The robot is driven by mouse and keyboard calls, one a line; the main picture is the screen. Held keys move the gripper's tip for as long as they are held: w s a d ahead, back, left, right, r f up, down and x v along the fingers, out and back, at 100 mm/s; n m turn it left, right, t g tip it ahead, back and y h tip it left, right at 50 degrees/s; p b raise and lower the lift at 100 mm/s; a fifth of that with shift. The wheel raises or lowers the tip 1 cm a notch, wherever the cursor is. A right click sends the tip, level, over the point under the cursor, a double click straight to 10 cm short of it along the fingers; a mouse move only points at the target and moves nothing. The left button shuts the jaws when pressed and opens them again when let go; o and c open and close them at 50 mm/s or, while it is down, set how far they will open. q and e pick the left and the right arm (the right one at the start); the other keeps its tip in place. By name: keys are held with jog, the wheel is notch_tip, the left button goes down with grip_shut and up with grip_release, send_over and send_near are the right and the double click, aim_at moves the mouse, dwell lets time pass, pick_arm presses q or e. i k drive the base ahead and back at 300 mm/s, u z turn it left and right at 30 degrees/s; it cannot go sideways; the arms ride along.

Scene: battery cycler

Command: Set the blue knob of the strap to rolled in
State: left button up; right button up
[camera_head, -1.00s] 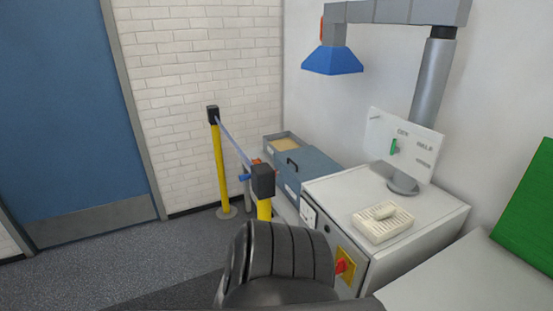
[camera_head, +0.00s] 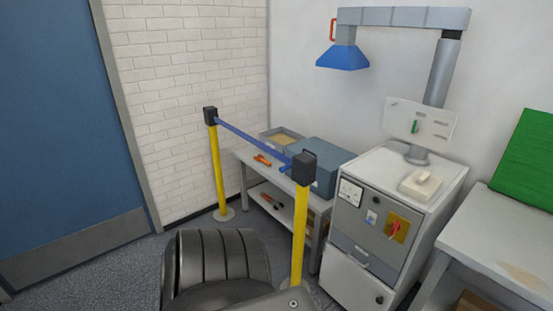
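A blue strap (camera_head: 250,138) is stretched between the black heads of two yellow posts. The far post (camera_head: 218,165) stands near the brick wall, and its black head (camera_head: 210,116) is at the strap's left end. The near post (camera_head: 299,235) stands nearer to me, and its black head (camera_head: 304,168) is at the strap's right end. A small blue part, which looks like the knob (camera_head: 285,168), sticks out on the left side of the near head. Its exact setting is too small to tell. Neither of my grippers is in view.
Behind the strap, a low bench (camera_head: 243,160) bears a blue-grey box (camera_head: 327,157) and orange-handled tools. A grey cabinet (camera_head: 375,225) with a red switch (camera_head: 395,229) stands right of the near post. A blue lamp hood (camera_head: 342,58) hangs above. Floor is free at left.

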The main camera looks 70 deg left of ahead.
aim_at(282, 168)
jog(key=u, duration=2.15)
jog(key=i, duration=1)
jog(key=u, duration=0.05)
